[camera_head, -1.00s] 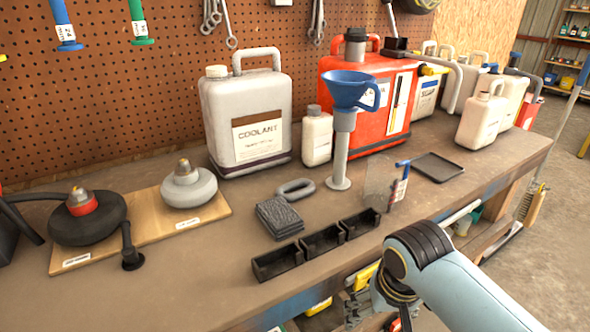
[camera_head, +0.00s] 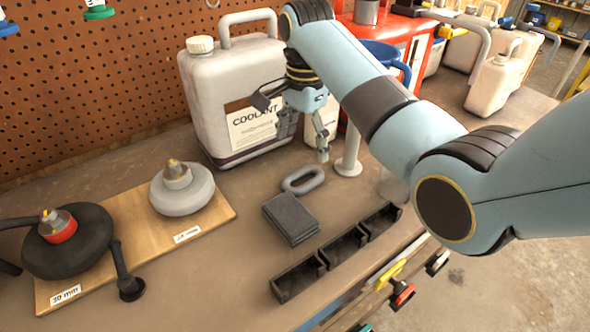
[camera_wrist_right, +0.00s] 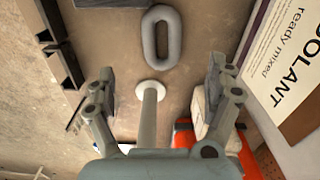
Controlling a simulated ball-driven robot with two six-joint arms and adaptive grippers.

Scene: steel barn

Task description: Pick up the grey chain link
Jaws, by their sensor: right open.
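The grey chain link (camera_head: 302,180) is an oval ring lying flat on the workbench, between the dark folded pad and the foot of the funnel stand. In the right wrist view the link (camera_wrist_right: 148,38) lies at the top middle, beyond the fingertips. My right gripper (camera_head: 305,146) hangs above the bench in front of the coolant jug, up and behind the link, apart from it. In the right wrist view my right gripper (camera_wrist_right: 160,88) has its fingers wide apart with nothing held between them. My left gripper is not in view.
The coolant jug (camera_head: 220,85) stands close behind my right gripper. The stand's pole (camera_head: 350,150) rises right of the link. A dark pad (camera_head: 290,217) and a black three-part tray (camera_head: 300,283) lie in front. A wooden board (camera_head: 125,235) with two round pieces lies left.

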